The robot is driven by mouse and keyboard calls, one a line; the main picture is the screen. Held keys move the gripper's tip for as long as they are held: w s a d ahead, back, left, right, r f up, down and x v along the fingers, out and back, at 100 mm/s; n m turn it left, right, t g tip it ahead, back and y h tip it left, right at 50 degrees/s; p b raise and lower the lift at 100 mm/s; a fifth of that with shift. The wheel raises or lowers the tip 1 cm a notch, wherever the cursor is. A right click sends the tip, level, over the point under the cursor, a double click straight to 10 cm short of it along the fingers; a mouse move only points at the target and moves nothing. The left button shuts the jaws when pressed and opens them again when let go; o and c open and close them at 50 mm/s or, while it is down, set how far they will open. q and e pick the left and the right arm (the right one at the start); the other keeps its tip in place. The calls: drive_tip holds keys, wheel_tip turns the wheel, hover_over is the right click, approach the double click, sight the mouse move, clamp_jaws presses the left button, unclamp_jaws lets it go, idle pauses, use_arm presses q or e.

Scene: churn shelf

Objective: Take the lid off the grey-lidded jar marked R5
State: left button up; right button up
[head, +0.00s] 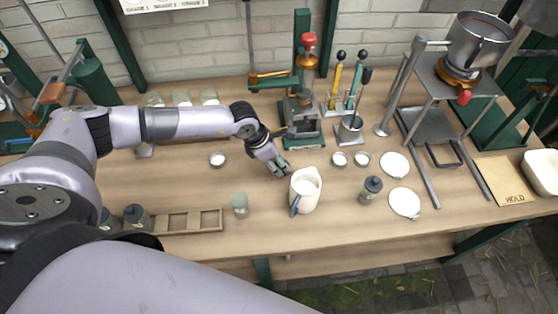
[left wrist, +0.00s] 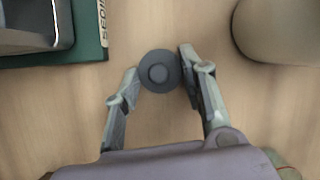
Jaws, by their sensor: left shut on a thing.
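My left gripper (head: 281,171) is low over the middle of the table, left of the white pitcher. In the left wrist view its fingers (left wrist: 160,68) are closed on a round dark grey lid (left wrist: 158,72) with a raised centre knob. The lid is hidden in the head view, and no jar body shows below it. An open, pale glass jar (head: 240,204) stands by the wooden rack. No R5 mark is readable. My right gripper is out of view.
The white pitcher (head: 306,190) with a blue handle stands close right of the gripper. A green press (head: 304,120) stands behind. A wooden rack (head: 211,219) lies near the front edge. Small tins and white discs (head: 404,203) lie to the right.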

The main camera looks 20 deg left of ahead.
use_arm(q)
drive_tip(key=o, duration=1.3)
drive_tip(key=shift+r, duration=0.15)
